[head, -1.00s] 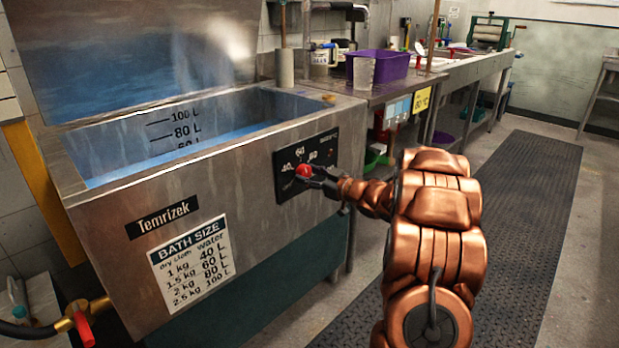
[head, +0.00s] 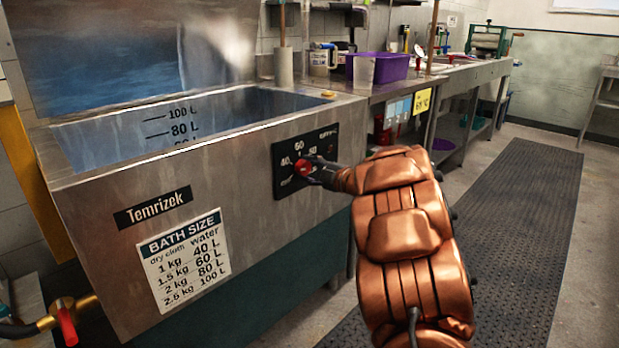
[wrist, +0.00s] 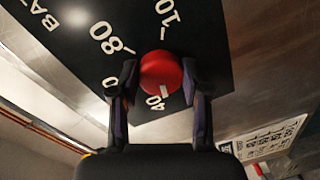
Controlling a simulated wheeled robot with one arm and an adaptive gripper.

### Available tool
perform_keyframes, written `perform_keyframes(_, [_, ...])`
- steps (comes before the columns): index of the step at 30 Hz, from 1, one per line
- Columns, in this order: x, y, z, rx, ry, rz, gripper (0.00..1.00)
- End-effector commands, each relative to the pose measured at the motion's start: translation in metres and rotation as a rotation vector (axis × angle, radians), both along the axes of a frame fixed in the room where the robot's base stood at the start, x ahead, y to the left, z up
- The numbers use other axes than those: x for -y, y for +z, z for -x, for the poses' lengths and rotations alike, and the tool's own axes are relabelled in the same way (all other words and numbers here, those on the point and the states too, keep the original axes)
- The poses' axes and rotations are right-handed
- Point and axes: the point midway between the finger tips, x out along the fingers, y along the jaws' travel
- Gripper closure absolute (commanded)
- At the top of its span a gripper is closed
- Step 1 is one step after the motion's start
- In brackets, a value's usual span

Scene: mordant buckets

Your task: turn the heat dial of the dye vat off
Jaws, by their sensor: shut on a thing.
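The dye vat (head: 235,215) is a large steel tub with a Temrizek label and a black dial panel (head: 287,185) on its front right. The red heat dial (head: 302,167) sits on the panel; in the wrist view it is a round red knob (wrist: 161,72) with a white mark pointing near 40. My gripper (head: 311,167) is at the dial, its two dark fingers (wrist: 160,78) shut on opposite sides of the knob. In the wrist view a finger partly hides one number.
A bath-size sign (head: 185,259) is on the vat front, and a hose valve with a red handle (head: 66,322) is at lower left. A bench with a purple tub (head: 378,66) stands behind at right. A dark floor mat (head: 500,215) lies clear at right.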

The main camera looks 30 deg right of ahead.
Motion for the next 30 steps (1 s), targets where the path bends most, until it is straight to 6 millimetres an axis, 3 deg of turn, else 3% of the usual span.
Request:
perform_keyframes(18, [-0.0015,-0.0014,0.0004,0.127,0.000,0.544,0.88])
perform_keyframes(30, [-0.0024,0.0022,0.0001,0.174,0.001,0.736,0.88])
